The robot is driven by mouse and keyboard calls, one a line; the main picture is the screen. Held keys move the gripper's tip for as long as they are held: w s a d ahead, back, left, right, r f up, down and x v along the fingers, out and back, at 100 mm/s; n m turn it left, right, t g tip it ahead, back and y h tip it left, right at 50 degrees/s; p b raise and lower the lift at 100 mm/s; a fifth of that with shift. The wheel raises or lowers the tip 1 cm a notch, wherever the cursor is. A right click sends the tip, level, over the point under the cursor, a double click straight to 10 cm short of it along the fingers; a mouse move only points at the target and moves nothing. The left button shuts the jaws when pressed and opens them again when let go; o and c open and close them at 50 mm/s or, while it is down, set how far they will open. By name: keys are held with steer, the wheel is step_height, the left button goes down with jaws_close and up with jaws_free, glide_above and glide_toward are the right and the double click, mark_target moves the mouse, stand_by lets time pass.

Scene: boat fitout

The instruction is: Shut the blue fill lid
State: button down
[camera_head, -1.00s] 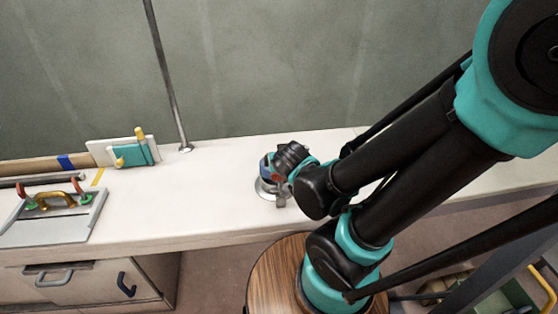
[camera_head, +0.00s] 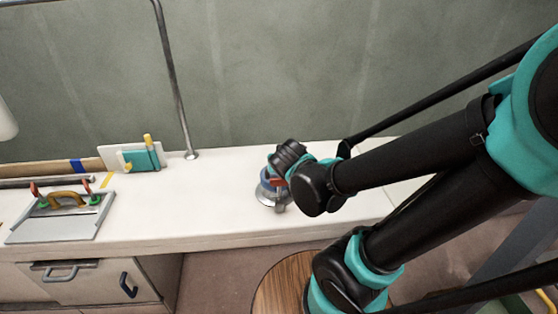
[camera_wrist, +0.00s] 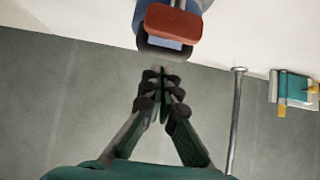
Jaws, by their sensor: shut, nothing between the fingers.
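The blue fill lid (camera_head: 265,174) is on a round metal fitting (camera_head: 267,196) on the white counter, partly hidden by my wrist in the head view. In the wrist view the blue lid (camera_wrist: 124,8) shows at the top edge, with a red-orange block (camera_wrist: 173,22) and a dark rim beside it. The lid looks raised, but its exact angle is unclear. My gripper (camera_wrist: 160,72) is shut and empty, its tips just short of the dark rim in the picture. I cannot tell whether they touch it.
A metal pole (camera_head: 174,85) rises from the counter's back. A teal block with yellow handles (camera_head: 141,159) stands left of it, and a grey panel with handles (camera_head: 60,227) lies farther left. The counter between these and the fitting is clear. The wall (camera_head: 260,70) is close behind.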

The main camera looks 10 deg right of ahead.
steer(key=shift+s+f, duration=0.25)
steer(key=shift+s, duration=1.35)
steer(key=shift+s+f, duration=0.2)
steer(key=shift+s, duration=1.4)
steer(key=shift+d, duration=0.15)
steer(key=shift+d+f, duration=0.25)
steer(key=shift+d, duration=0.05)
steer(key=s+d+f+g, duration=0.4)
steer(key=d+f+g, duration=0.2)
steer(key=d, duration=0.3)
steer(key=shift+d+f, duration=0.35)
steer(key=shift+f, duration=0.05)
steer(key=c, duration=2.3)
jaws_free()
